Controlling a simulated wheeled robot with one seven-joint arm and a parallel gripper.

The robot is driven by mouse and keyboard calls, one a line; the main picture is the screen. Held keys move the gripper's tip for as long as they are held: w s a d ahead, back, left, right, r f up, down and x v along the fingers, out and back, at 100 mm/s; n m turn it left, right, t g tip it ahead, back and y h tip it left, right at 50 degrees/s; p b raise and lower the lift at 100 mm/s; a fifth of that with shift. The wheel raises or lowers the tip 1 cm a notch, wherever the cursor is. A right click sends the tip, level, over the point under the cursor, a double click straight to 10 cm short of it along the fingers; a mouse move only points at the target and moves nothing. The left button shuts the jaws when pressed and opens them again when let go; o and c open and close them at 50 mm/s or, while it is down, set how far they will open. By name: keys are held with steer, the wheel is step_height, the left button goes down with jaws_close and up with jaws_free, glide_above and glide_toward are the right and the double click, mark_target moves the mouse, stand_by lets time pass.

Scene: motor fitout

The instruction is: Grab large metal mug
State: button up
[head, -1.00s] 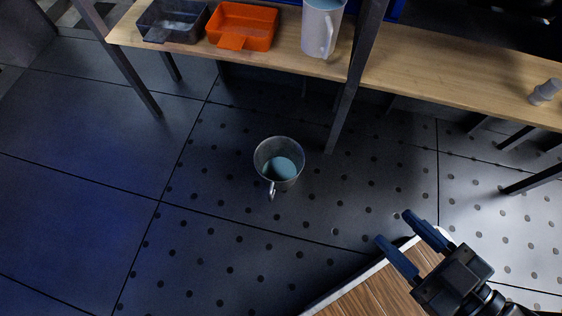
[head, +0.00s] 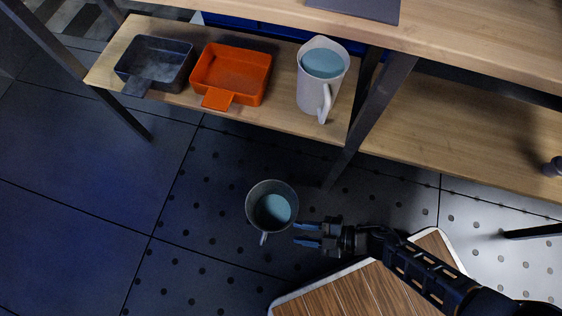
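The large metal mug (head: 259,190) is a grey cup with a pale blue inside bottom. It stands upright on the dark floor, its handle toward the lower side of the picture. My gripper (head: 300,233) has two blue fingers, spread apart and pointing left at the mug's right side. Nothing shows between the fingers. The fingertips are very close to the mug's right wall in the picture; I cannot tell whether they touch it.
A wooden shelf (head: 185,102) holds a dark tray (head: 155,62), an orange tray (head: 231,73) and a white pitcher (head: 318,88). A dark shelf leg (head: 362,115) stands right of the mug. The floor left of the mug is clear.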

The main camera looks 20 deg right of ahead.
mark_target(266, 231)
steer(key=shift+s+f+b+x, duration=0.15)
steer(key=shift+b+x, duration=0.35)
steer(key=shift+x, duration=0.8)
steer(key=shift+s+b+x, duration=0.15)
steer(key=shift+b+x, duration=0.3)
steer(key=shift+x, duration=0.9)
steer(key=shift+s+f+b+x, duration=0.15)
steer(key=shift+b+x, duration=0.35)
steer(key=shift+x, duration=0.8)
steer(key=shift+a+r, duration=0.1)
steer(key=shift+a, duration=0.1)
jaws_close()
steer(key=shift+s+d, duration=0.1)
steer(key=shift+d, duration=0.05)
